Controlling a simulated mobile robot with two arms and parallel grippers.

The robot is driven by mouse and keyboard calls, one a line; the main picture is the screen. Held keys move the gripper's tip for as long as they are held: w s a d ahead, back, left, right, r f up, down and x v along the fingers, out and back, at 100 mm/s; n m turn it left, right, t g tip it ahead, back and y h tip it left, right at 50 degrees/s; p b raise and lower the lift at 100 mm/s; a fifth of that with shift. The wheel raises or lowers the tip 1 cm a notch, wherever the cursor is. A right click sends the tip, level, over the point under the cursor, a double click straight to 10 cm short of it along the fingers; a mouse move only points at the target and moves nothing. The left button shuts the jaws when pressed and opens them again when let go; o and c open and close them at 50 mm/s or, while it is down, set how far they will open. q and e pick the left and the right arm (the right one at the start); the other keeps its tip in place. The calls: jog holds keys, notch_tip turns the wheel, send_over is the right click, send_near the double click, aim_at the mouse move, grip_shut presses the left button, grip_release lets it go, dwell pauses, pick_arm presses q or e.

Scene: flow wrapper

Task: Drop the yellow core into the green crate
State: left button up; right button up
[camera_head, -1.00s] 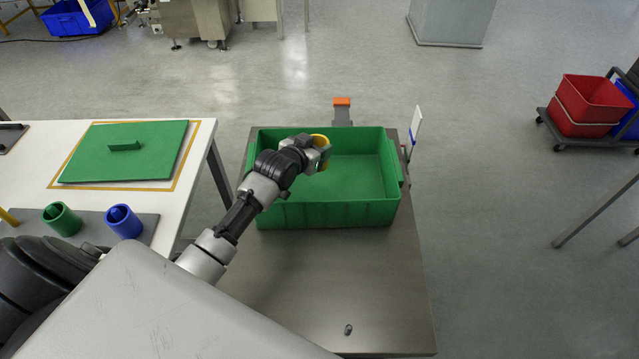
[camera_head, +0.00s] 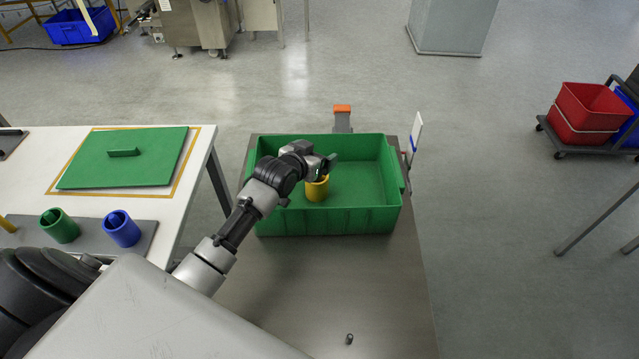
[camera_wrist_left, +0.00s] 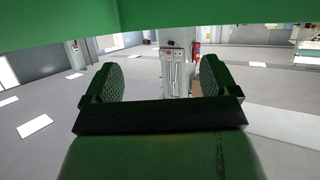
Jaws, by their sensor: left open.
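The yellow core (camera_head: 317,189) is inside the green crate (camera_head: 330,221), left of its middle, roughly upright. Whether it touches the crate floor cannot be told. My left gripper (camera_head: 326,166) is just above the core, over the crate, and partly covers the core's top. In the left wrist view the two fingers of my left gripper (camera_wrist_left: 160,82) are spread apart with nothing between them. The core does not show in that view. My right gripper is not in view.
The crate stands on a metal table (camera_head: 300,290) with a small grey piece (camera_head: 349,339) near its front. On the white table at left are a green lidded panel (camera_head: 125,170), a green cup (camera_head: 60,227) and a blue cup (camera_head: 122,230). The crate's right half is clear.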

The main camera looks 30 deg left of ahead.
pick_arm(q)
jog(key=s+d+r+b, duration=0.1)
jog(key=d+r, duration=0.9)
jog(key=d, duration=0.1)
jog(key=shift+d+r, duration=0.15)
jog(key=shift+d, duration=0.15)
